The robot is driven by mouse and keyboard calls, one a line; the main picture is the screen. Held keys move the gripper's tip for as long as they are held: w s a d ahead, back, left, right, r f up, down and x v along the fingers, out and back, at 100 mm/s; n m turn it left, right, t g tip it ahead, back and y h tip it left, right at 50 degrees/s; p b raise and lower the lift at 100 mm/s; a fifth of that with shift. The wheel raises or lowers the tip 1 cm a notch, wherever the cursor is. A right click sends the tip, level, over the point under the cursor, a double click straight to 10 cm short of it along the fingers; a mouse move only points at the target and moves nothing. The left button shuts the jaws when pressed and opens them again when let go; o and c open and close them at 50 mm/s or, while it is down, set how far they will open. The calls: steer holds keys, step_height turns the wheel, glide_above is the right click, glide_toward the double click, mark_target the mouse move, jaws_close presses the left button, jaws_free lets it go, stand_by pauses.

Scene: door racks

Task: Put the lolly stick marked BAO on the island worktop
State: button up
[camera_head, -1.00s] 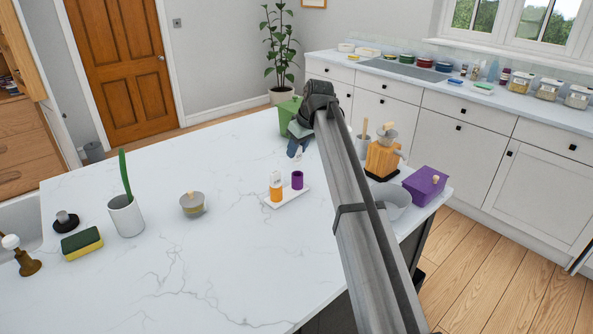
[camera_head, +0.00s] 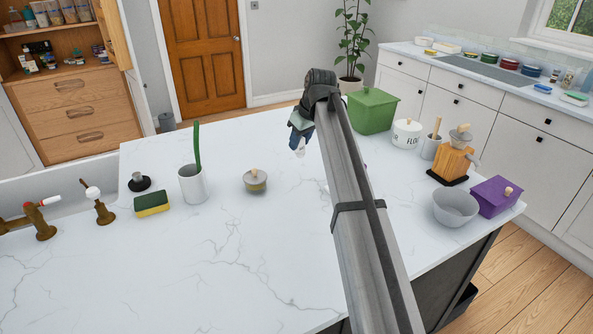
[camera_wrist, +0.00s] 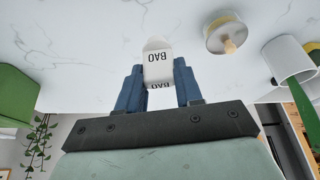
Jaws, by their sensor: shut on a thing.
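The lolly stick marked BAO (camera_wrist: 157,66) is white with black lettering and sits between my gripper's blue fingers (camera_wrist: 158,84) in the wrist view. My gripper is shut on it. In the head view my gripper (camera_head: 298,140) hangs over the far part of the white marbled island worktop (camera_head: 150,270), with a small pale end of the stick (camera_head: 300,148) showing below the fingers. I cannot tell whether the stick touches the worktop.
A lidded grey pot (camera_head: 256,182), white holder (camera_head: 192,185) and sponge (camera_head: 152,204) stand left of my gripper. A green bin (camera_head: 373,112), flour jar (camera_head: 407,134), grey bowl (camera_head: 455,207) and purple box (camera_head: 495,196) stand right. The worktop's near middle is clear.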

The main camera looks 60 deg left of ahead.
steer(key=shift+s+a+m+t, duration=0.3)
steer(key=shift+s+a+m, duration=0.25)
steer(key=shift+s, duration=0.15)
steer(key=shift+w+m, duration=0.2)
steer(key=shift+m, duration=0.45)
steer(key=shift+f, duration=4.95)
steer(key=shift+f, duration=0.1)
steer(key=o, duration=1)
steer(key=shift+o, duration=0.2)
